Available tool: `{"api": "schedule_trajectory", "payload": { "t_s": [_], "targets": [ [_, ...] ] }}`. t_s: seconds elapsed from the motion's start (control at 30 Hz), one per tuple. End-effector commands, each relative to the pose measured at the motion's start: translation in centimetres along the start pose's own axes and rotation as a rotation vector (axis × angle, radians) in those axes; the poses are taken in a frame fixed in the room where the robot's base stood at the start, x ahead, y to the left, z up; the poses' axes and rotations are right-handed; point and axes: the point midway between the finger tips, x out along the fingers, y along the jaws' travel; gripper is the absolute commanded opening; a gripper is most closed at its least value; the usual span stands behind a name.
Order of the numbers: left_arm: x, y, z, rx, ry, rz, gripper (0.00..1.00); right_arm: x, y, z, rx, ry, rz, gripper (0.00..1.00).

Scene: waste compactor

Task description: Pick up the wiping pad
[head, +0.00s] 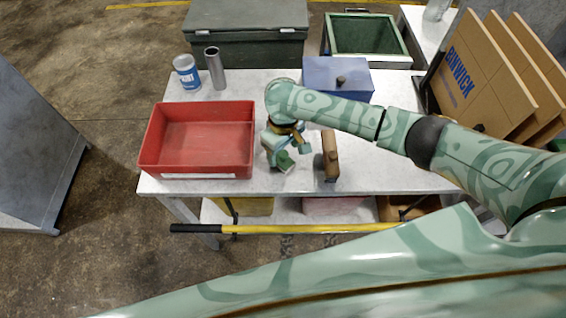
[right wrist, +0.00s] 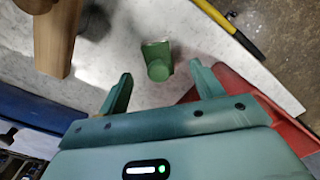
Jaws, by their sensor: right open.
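A small dark green piece with a rounded knob, which I take for the wiping pad (head: 285,161), lies on the white table near its front edge. It also shows in the right wrist view (right wrist: 158,64). My right gripper (head: 287,152) hangs over the table at this piece, partly covering it in the head view. In the right wrist view my right gripper (right wrist: 163,80) is open and empty, with the green piece just beyond and between its fingertips. I cannot tell whether they touch. My left gripper is not in view.
A red tray (head: 247,140) stands close left of the right gripper. A brown wooden block (head: 329,155) stands close right. A blue box (head: 338,76), a paint can (head: 187,72) and a metal cylinder (head: 215,68) are behind. A yellow bar (head: 300,229) runs along the table's front.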

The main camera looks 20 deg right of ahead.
Motion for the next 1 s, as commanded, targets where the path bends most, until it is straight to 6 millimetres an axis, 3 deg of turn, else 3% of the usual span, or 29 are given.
{"api": "schedule_trajectory", "payload": {
  "t_s": [0.17, 0.4, 0.67, 0.83, 1.0],
  "targets": [
    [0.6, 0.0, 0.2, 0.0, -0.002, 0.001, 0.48, 1.2, 0.1, 0.1, 0.0, 0.001, 0.0, 0.66],
    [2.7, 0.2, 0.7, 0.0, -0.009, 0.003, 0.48, 5.2, 0.3, 0.5, -0.001, 0.0, 0.001, 0.66],
    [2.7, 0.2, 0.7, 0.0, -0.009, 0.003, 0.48, 5.4, 0.4, 0.5, -0.002, 0.003, 0.002, 0.66],
    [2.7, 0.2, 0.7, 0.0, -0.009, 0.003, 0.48, 5.4, 0.4, 0.5, -0.002, 0.003, 0.002, 0.19],
    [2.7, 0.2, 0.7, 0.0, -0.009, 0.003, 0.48, 5.4, 0.4, 0.5, -0.002, 0.003, 0.002, 0.17]
  ]
}}
